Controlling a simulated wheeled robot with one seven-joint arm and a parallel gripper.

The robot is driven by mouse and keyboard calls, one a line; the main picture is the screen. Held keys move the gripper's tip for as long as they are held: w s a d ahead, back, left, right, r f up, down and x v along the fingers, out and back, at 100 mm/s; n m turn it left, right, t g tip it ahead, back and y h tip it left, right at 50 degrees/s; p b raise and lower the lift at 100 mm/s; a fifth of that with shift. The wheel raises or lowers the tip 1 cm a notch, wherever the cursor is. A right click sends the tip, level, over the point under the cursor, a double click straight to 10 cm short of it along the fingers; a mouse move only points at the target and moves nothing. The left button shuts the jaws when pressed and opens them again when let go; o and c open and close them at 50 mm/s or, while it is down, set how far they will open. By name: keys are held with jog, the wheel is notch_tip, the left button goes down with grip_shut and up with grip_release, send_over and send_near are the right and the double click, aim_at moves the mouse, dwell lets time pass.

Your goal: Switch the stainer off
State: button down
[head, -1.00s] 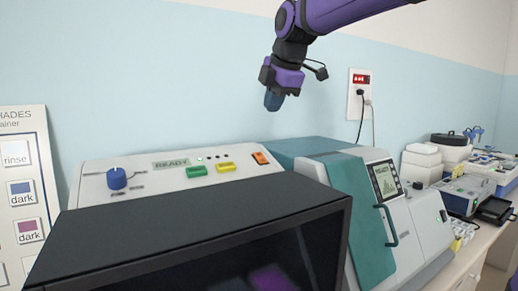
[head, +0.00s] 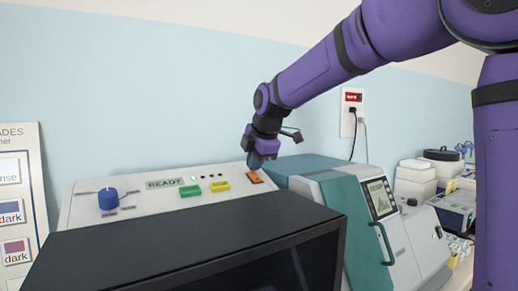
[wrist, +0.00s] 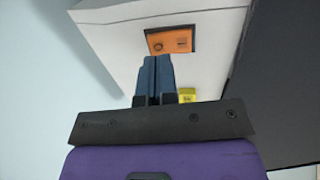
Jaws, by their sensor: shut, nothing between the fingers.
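The stainer (head: 85,212) is a white-topped machine with a dark front hood. Its panel has a blue knob (head: 108,199), a display reading READY, a green button (head: 190,191), a yellow button (head: 219,186) and an orange rocker switch (head: 254,177) at the right end. My gripper (head: 257,160) is shut and empty, pointing down just above the orange switch. In the wrist view the shut fingers (wrist: 155,68) end close to the near edge of the orange switch (wrist: 170,40); I cannot tell whether they touch it. The yellow button shows partly beside the fingers.
A teal and white machine (head: 335,205) with a screen and handle stands right of the stainer. A wall socket (head: 352,112) with plugged cables is behind it. A shades chart (head: 15,190) stands at the left.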

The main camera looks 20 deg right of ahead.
jog(key=shift+x, duration=0.8)
jog(key=shift+w+f, duration=0.2)
jog(key=shift+s+f, duration=0.1)
jog(key=shift+s, duration=0.1)
jog(key=shift+s+d, duration=0.15)
jog(key=shift+s, duration=0.45)
